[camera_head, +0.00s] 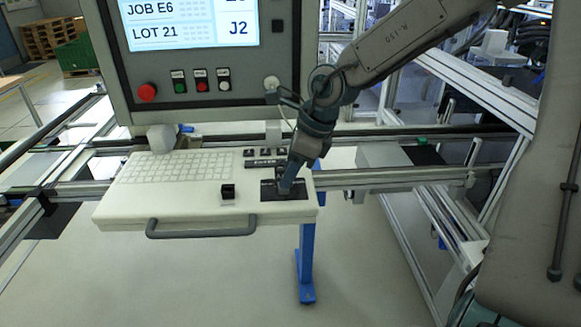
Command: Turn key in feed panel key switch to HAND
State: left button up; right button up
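The feed panel (180,204) is a white sloped console with a keyboard and a grey front handle. A black plate (298,194) sits at its right end. My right gripper (286,188) comes down from the upper right, with its tips low over this plate. The gripper and its blue part cover the middle of the plate, so the key and key switch cannot be made out, nor the switch's position. Whether the fingers are open or shut on something is too small to tell. My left gripper is not in view.
A black block-like knob (228,191) stands on the panel left of the plate. Small black switches (250,152) line the panel's back edge. Above stands a grey screen cabinet (122,68) with a red button (147,92). Metal rails run behind the panel.

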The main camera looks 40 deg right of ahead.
jog(key=shift+c, duration=0.5)
grip_shut()
jog(key=shift+r+n+p, duration=0.15)
jog(key=shift+n+p, duration=0.25)
jog(key=shift+p, duration=0.2)
jog(key=shift+w+d+n+g+p, duration=0.1)
jog(key=shift+n+g+p, duration=0.3)
jog(key=shift+n, duration=0.2)
jog(key=shift+w+d+f+n+g+y+b, duration=0.1)
jog(key=shift+f+n+g+y+b, duration=0.3)
jog(key=shift+n, duration=0.5)
jog(key=shift+r+n+b, duration=0.15)
jog(key=shift+n+b, duration=0.35)
jog(key=shift+n, duration=0.1)
jog(key=shift+w+r+n, duration=0.1)
jog(key=shift+n, duration=0.2)
